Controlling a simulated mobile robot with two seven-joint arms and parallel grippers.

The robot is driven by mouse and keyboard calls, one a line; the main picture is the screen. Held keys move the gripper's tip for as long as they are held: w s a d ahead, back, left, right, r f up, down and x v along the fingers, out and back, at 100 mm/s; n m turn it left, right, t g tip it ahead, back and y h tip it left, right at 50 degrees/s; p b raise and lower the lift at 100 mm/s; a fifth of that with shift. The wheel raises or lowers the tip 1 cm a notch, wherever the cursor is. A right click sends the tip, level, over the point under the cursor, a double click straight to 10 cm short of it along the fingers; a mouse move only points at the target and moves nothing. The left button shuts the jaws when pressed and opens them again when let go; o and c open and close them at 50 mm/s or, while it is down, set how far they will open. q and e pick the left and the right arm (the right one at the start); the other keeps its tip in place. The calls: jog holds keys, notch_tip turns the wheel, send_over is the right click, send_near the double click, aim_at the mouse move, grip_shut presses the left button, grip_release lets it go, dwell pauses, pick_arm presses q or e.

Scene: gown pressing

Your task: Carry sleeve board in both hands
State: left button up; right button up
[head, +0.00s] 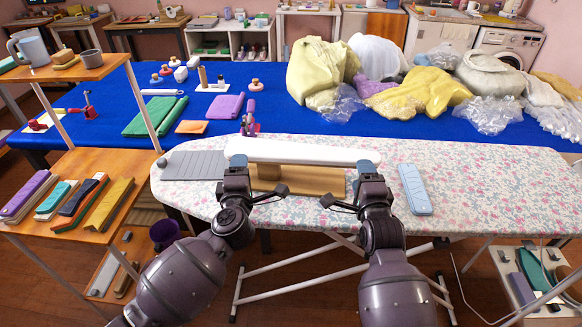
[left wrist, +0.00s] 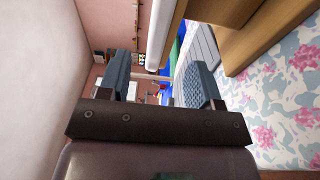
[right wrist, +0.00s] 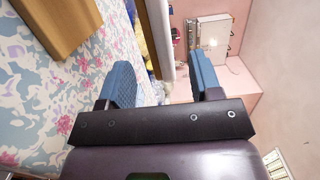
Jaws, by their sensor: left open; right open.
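The sleeve board has a long white padded top (head: 300,152) over a tan wooden base (head: 310,183). It stands on the floral ironing board (head: 480,200). My left gripper (head: 237,163) is open at the near edge of its left end, and my right gripper (head: 367,167) is open at its right end. In the left wrist view the white top (left wrist: 160,35) shows between the open fingers (left wrist: 160,80). In the right wrist view the white top (right wrist: 160,35) also shows between the fingers (right wrist: 163,80). Contact cannot be told.
A grey ribbed rest (head: 190,165) lies left of the sleeve board, and a light blue pad (head: 414,190) lies right. Behind is a blue table (head: 270,110) with garments and folded cloths. A wooden shelf unit (head: 85,165) stands close on the left. The ironing board's right part is clear.

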pick_arm(q)
jog(key=shift+w+a, duration=0.2)
jog(key=shift+w, duration=1.5)
jog(key=shift+w+a, duration=0.2)
jog(key=shift+w, duration=1.45)
pick_arm(e)
jog(key=shift+w+a, duration=0.2)
jog(key=shift+w, duration=1.5)
jog(key=shift+w+a, duration=0.15)
jog(key=shift+w, duration=1.5)
pick_arm(q)
grip_shut()
pick_arm(e)
grip_shut()
pick_arm(q)
jog(key=shift+r, duration=0.1)
pick_arm(e)
jog(key=shift+r, duration=0.1)
